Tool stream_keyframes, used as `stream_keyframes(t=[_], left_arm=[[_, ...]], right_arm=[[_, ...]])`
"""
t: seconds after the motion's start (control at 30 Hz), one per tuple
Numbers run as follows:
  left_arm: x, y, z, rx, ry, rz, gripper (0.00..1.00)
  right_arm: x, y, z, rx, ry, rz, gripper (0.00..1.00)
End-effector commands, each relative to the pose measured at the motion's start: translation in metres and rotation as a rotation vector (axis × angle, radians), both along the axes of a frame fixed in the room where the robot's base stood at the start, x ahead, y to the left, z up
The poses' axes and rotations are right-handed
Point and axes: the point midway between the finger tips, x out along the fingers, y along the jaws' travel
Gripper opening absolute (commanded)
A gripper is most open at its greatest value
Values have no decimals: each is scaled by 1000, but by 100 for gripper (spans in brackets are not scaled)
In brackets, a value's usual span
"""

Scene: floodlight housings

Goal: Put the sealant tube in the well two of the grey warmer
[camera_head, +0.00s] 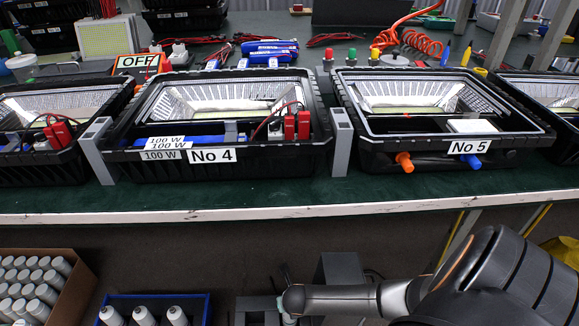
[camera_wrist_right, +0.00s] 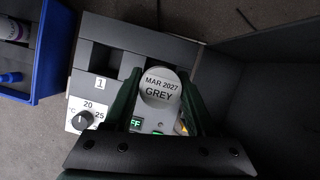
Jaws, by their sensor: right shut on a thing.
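The sealant tube (camera_wrist_right: 158,88) shows end-on in the right wrist view as a round white end marked "MAR 2027 GREY". My right gripper (camera_wrist_right: 160,100) has its green fingers on both sides of it and is shut on it. The grey warmer (camera_wrist_right: 84,86) lies behind and below, with a "1" label, a temperature dial and a partly covered display. The tube covers the part of the warmer right of the "1", so I cannot tell whether it is in a well. In the head view the warmer (camera_head: 252,309) is cut by the bottom edge. My left gripper is not in view.
A blue crate (camera_head: 207,308) with several white tubes stands left of the warmer; its edge also shows in the wrist view (camera_wrist_right: 48,65). A cardboard box (camera_head: 82,285) of tubes is farther left. Above, the green bench (camera_head: 300,190) carries floodlight housings, including No 4 and No 5.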

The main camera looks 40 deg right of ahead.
Motion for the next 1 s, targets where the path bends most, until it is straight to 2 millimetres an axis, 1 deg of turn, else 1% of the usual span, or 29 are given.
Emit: stream_keyframes(t=[0.17, 0.4, 0.47, 0.77, 0.8, 1.0], left_arm=[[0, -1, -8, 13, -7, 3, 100], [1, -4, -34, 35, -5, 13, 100], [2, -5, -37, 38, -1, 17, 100], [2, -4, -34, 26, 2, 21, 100], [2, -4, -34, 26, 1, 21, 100], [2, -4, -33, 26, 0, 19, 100]], right_arm=[[2, 0, -11, 1, -4, 0, 0], [1, 0, -48, 0, -2, -1, 0], [1, 0, -51, 0, -2, -1, 0], [1, 0, -50, 0, -2, 0, 0], [0, 0, -50, 0, 0, 0, 60], [0, 0, -50, 0, 0, 0, 83]])
